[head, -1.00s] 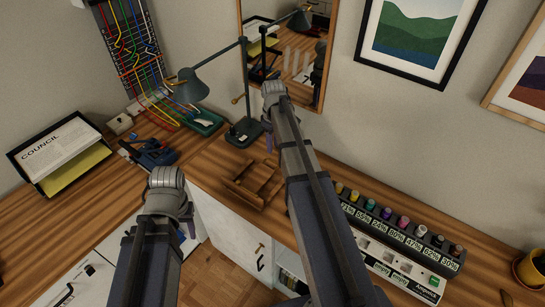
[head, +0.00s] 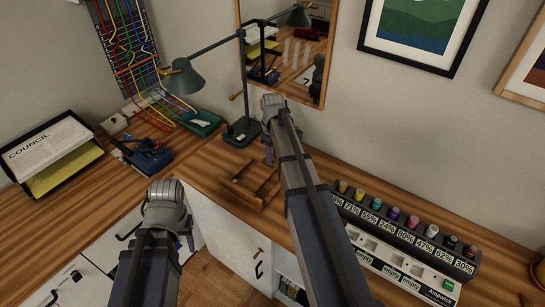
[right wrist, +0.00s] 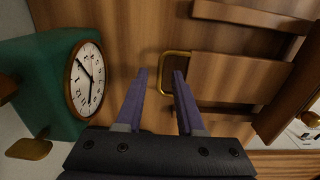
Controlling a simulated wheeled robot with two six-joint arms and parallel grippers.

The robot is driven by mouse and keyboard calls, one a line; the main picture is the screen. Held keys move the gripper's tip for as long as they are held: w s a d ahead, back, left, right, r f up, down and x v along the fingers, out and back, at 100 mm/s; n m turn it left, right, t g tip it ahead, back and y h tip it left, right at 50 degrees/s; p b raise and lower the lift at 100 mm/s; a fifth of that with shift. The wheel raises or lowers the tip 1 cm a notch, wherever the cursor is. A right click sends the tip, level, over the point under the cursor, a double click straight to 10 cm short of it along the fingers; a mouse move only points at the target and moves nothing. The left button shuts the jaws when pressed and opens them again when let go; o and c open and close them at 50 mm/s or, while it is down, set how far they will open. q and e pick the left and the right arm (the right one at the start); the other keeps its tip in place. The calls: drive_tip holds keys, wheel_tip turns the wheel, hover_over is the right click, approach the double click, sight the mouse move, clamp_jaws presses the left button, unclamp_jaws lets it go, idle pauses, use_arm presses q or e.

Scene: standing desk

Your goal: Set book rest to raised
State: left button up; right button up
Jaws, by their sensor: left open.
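The book rest (head: 250,187) is a brown wooden frame lying low on the desk, left of my right forearm. In the right wrist view its wooden panels (right wrist: 238,80) fill the right side, with a brass loop (right wrist: 165,75) at the near panel's left edge. My right gripper (right wrist: 160,74) is open, its purple fingers pointing towards the loop; the right fingertip overlaps it in the picture, and contact cannot be told. In the head view my right gripper (head: 268,155) is mostly hidden by its own wrist. My left gripper (head: 190,241) is low at the desk's front edge, mostly hidden by its wrist.
A green clock (right wrist: 45,85) stands left of the right fingers. The desk lamp (head: 243,132) stands behind the book rest. A rack of coloured bottles (head: 405,225) is to the right. A blue device (head: 150,155) and a paper tray (head: 50,155) are on the left.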

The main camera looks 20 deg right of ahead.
clamp_jaws()
idle(1.2)
